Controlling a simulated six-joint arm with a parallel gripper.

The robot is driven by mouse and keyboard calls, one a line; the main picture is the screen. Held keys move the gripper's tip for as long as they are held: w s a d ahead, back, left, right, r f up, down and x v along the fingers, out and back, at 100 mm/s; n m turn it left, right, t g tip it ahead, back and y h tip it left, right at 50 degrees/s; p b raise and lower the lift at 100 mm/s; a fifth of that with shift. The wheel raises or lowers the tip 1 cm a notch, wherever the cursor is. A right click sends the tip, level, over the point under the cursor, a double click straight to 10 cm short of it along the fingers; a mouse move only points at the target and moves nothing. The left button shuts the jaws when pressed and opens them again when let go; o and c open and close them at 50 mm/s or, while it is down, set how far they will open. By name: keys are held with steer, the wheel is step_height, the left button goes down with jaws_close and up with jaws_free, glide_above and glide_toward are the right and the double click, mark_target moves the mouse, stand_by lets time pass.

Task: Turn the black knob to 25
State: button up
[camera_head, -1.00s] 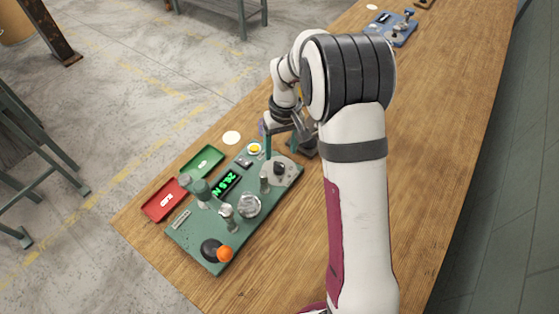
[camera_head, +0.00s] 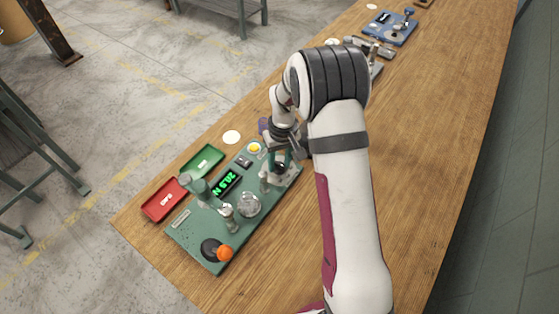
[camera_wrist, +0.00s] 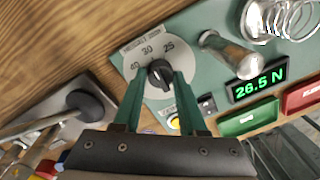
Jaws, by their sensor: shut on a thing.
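The black knob (camera_wrist: 159,74) sits on a pale round dial plate (camera_wrist: 140,47) marked 40, 30 and 25, with 25 at the right in the wrist view. My gripper (camera_wrist: 158,84) has one green finger on each side of the knob and is shut on it. A short light mark shows on the knob, but I cannot tell exactly which number it points to.
A green display (camera_wrist: 259,86) reads 26.5 N. A metal post (camera_wrist: 229,54) and a spring coil (camera_wrist: 281,15) stand near the dial. A yellow button (camera_head: 254,148), green tray (camera_head: 202,161), red tray (camera_head: 165,199) and orange-topped lever (camera_head: 225,254) are around. Bare table lies right.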

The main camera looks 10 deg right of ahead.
jaws_close()
steer(key=m, duration=0.4)
steer(key=shift+m, duration=0.3)
steer(key=shift+m+t, duration=0.3)
steer(key=shift+m, duration=2)
steer(key=o, duration=1)
jaws_free()
